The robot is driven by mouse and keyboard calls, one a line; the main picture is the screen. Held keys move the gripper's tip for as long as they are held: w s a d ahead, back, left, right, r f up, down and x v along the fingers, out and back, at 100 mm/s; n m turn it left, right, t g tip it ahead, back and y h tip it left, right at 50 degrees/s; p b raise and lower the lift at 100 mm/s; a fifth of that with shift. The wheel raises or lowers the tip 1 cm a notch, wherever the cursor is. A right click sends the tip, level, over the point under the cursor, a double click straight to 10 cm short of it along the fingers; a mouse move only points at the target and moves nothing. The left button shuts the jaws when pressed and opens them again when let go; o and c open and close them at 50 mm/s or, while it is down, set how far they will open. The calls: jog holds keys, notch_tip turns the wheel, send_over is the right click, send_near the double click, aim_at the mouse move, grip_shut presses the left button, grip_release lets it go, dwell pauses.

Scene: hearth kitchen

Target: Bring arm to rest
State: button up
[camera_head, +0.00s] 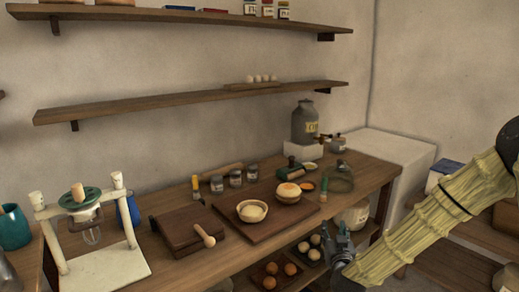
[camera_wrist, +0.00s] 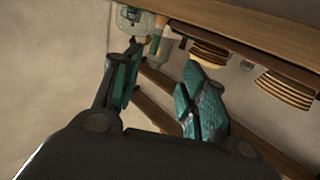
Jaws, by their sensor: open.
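My arm, in a pale yellow-green ribbed cover, reaches in from the right of the head view. My gripper (camera_head: 341,240) is at its lower end, in front of the wooden worktop's (camera_head: 285,232) right part and close to its front edge. In the wrist view my gripper (camera_wrist: 160,78) has its two teal-padded fingers spread apart, with nothing held between them. I cannot tell from the head view whether the gripper touches the table edge.
Trays with eggs (camera_head: 316,239) and orange balls (camera_head: 290,268) sit below the worktop near my gripper. A white stand (camera_head: 105,272) is at left. Wall shelves (camera_head: 190,103) hang above.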

jog(key=s+a+f+n+g+y+p, duration=0.1)
jog(key=s+a+f+g, duration=0.25)
jog(key=s+f, duration=0.75)
jog(key=s+a+f+g+y, duration=0.2)
jog(key=s+f+g, duration=0.3)
jog(key=s+f, duration=0.65)
jog(key=s+d+f+g, duration=0.1)
jog(key=s+f+g, duration=0.2)
jog(key=s, duration=0.6)
jog(key=s+d+f+g+p, duration=0.1)
jog(key=s+f, duration=0.3)
jog(key=s, duration=0.4)
jog(key=s+d+f+g+h, duration=0.1)
jog(key=s+f+g, duration=0.3)
jog(key=s, duration=0.5)
jog(key=shift+s+d+g+p, duration=0.3)
jog(key=shift+d+g+p, duration=0.05)
